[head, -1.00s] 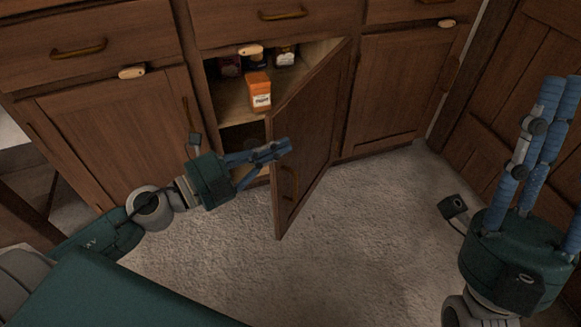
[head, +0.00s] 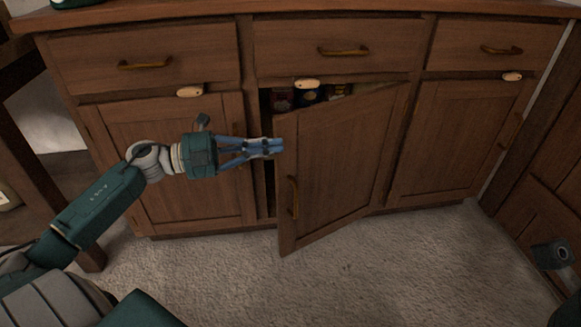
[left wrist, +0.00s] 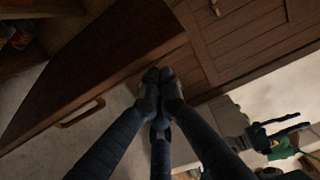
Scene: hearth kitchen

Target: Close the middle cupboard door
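The middle cupboard door (head: 345,160) is partly open. It is hinged on its right side, with its free left edge swung out over the floor. Its brass handle (head: 293,197) is near that edge and also shows in the left wrist view (left wrist: 80,113). My left gripper (head: 272,147) is at the free edge above the handle, fingertips together and nothing seen between them; I cannot tell whether they touch the door. The fingertips also meet in the left wrist view (left wrist: 158,76). Only a small part of my right gripper's mount shows at the head view's right edge; its fingers are hidden there.
Dark jars (head: 308,96) stand inside the middle cupboard behind the door. The left cupboard door (head: 170,160) and right cupboard door (head: 455,135) are shut, as are the drawers above. Light carpet (head: 390,265) in front is clear.

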